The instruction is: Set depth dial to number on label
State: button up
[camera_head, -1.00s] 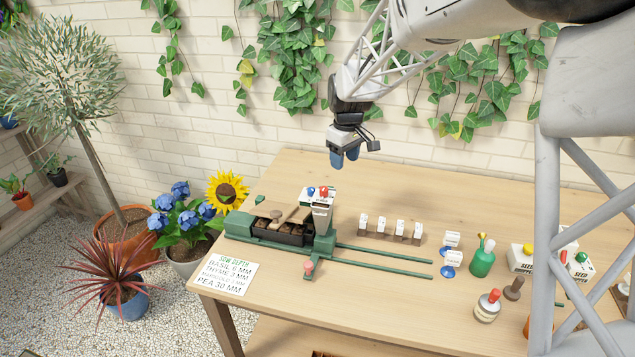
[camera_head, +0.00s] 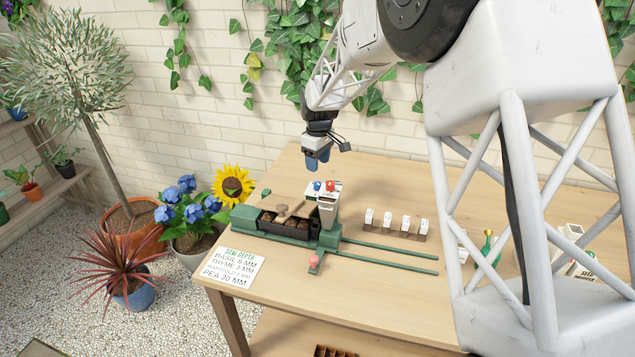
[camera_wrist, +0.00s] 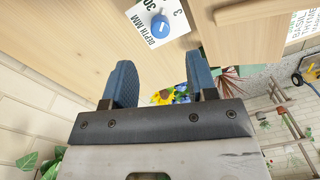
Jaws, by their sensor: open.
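The depth dial is a blue round knob (camera_wrist: 160,26) on a white plate (camera_wrist: 172,12) marked "DEPTH MM", with 30 and 3 readable. The knob has a white mark; its exact setting is too small to tell. My gripper (camera_head: 318,158) is open and empty above the hopper, apart from the dial. Its blue fingers (camera_wrist: 162,78) show in the wrist view. The sow depth label (camera_head: 230,268) reads basil 6, thyme 3, pea 30; the marigold line is faint.
The hopper stands on a green frame with rails (camera_head: 390,250) and a soil tray (camera_head: 285,229). Several small white-labelled blocks (camera_head: 395,222) stand to the right. My arm hides part of the table's right side. The table (camera_head: 370,300) is bare in front of the rails.

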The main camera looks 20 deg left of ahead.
aim_at(317, 183)
jog(key=shift+f, duration=0.15)
jog(key=shift+s+f, duration=0.1)
jog(key=shift+f, duration=3.65)
jog(key=c, duration=0.9)
